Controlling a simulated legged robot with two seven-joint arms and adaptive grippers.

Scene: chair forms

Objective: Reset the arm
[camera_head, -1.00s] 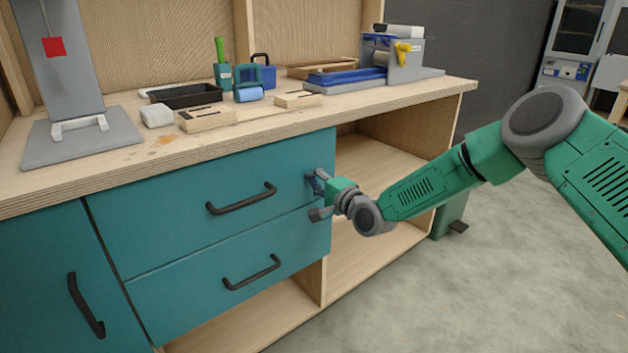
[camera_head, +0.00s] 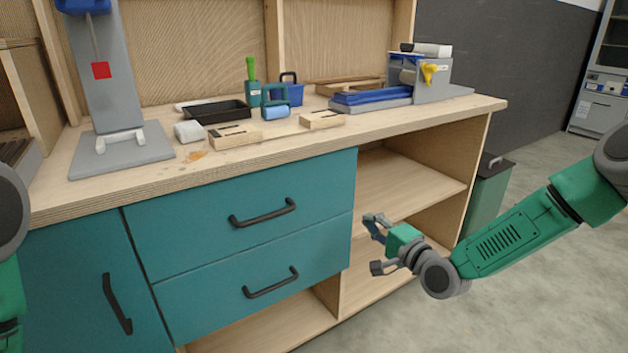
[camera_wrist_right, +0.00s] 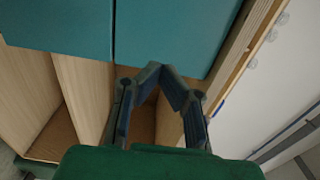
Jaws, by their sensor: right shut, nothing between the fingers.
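My right gripper (camera_head: 375,246) is in front of the open shelves, just right of the two teal drawers. It is apart from them and empty. In the right wrist view its dark fingers (camera_wrist_right: 163,70) come together at the tips, with nothing between them. The upper drawer (camera_head: 245,205) and lower drawer (camera_head: 260,290) are flush in the cabinet, each with a black handle. My right arm (camera_head: 515,235) reaches in from the right edge. Only a small part of my left arm (camera_head: 8,220) shows at the left edge, and its gripper is outside the view.
The wooden worktop (camera_head: 330,138) carries a grey stand (camera_head: 120,150), a black tray (camera_head: 215,111), wooden blocks (camera_head: 235,136) and a blue-grey vise-like device (camera_head: 385,92). A green bin (camera_head: 487,195) stands right of the bench. The floor at right is open.

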